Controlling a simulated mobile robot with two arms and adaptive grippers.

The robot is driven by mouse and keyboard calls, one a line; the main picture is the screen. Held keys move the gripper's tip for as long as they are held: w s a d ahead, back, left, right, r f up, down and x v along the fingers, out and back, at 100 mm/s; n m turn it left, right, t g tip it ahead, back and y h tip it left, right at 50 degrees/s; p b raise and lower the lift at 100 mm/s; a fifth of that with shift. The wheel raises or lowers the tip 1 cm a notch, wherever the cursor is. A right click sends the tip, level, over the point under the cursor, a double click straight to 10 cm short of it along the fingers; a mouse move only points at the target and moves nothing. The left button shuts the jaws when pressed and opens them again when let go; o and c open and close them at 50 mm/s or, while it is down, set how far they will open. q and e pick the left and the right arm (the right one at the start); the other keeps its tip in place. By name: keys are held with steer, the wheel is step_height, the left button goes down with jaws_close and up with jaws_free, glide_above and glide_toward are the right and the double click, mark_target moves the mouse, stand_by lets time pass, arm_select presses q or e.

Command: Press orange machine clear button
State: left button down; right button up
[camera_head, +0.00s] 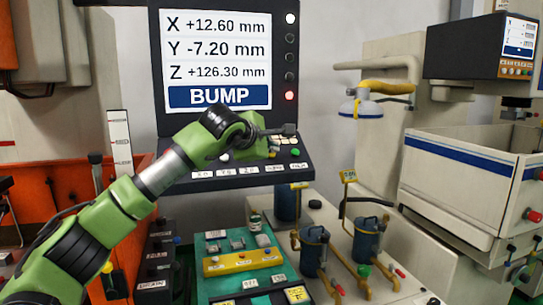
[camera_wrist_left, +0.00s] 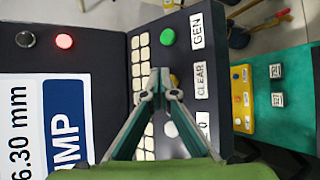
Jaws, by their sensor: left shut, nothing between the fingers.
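The machine's console has a slanted button panel (camera_head: 300,173) below a screen (camera_head: 216,60) that reads X, Y, Z values and BUMP. In the left wrist view, a CLEAR label (camera_wrist_left: 200,80) sits between the GEN label (camera_wrist_left: 196,31) and a label ending in 0. My left gripper (camera_wrist_left: 160,82) is shut and empty, over the panel between the keypad and the CLEAR label. I cannot tell whether it touches. In the head view the same gripper (camera_head: 288,129) is above the panel's right part.
A green button (camera_wrist_left: 167,37) is beside GEN and a white button (camera_wrist_left: 171,129) is on the other side. A red light (camera_head: 290,96) glows beside the screen. Orange machine parts (camera_head: 40,190) stand left. A green mat (camera_head: 214,285) with a yellow button box (camera_head: 240,262) lies below.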

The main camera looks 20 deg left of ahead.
arm_select(q)
steer(key=shift+w+a+f, duration=0.15)
steer(key=shift+w+f, duration=0.05)
steer(key=shift+f, duration=0.25)
stand_by(1.0)
steer(key=shift+r, duration=0.1)
steer(key=shift+s+d+r, duration=0.25)
steer(key=shift+s+r, duration=0.1)
steer(key=shift+r, duration=0.25)
steer(key=shift+r, duration=0.1)
steer(key=shift+s+d+r, duration=0.15)
steer(key=shift+s+r, duration=0.05)
steer(key=shift+r, duration=0.25)
steer(key=s+r, duration=0.1)
steer(key=s+d+r, duration=0.1)
steer(key=r, duration=0.1)
steer(key=shift+d+r+p, duration=0.1)
steer(key=shift+d+p, duration=0.05)
steer(key=shift+p, duration=0.15)
